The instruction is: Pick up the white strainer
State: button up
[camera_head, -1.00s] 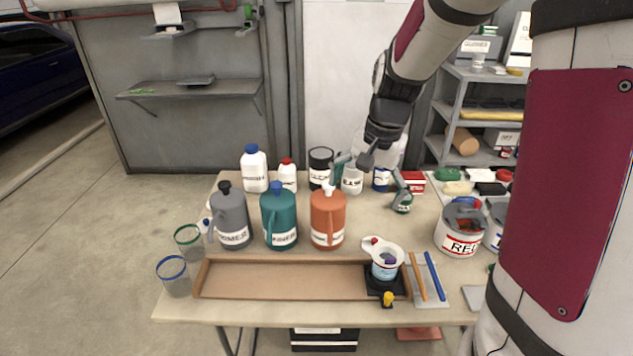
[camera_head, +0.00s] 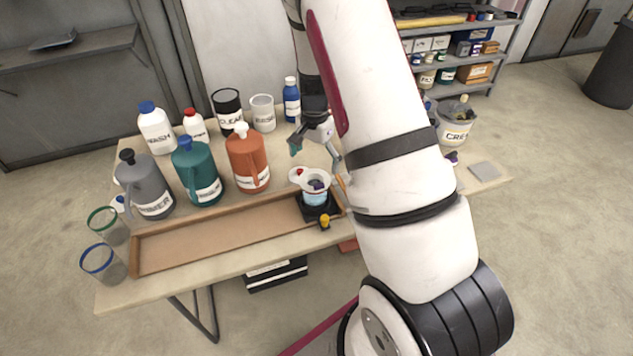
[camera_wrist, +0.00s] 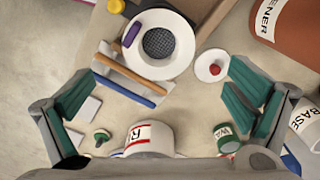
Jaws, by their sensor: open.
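The white strainer (camera_head: 322,177) sits on top of a light-blue labelled cup (camera_head: 315,198), which stands on a black square stand (camera_head: 321,212) at the right end of a wooden tray. In the wrist view the strainer (camera_wrist: 178,66) shows a wide white rim around a dark mesh. My gripper (camera_head: 316,158) is open and empty just above and behind the strainer. In the wrist view its teal-padded fingers (camera_wrist: 160,98) are spread wide, apart from the strainer.
Orange (camera_head: 247,160), teal (camera_head: 197,172) and grey (camera_head: 146,186) jugs stand left of the strainer. The wooden tray (camera_head: 215,236) lies in front. A yellow knob (camera_head: 324,221) is by the stand. An orange and a blue stick (camera_wrist: 130,84) lie beside the strainer. My arm hides the table's right part.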

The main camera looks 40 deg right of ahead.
aim_at(316, 178)
jog(key=shift+d+f+p, duration=0.1)
jog(key=shift+f+p, duration=0.7)
jog(key=shift+f, duration=2.45)
jog(key=c, duration=1.1)
jog(key=shift+r, duration=0.1)
jog(key=shift+c, duration=0.2)
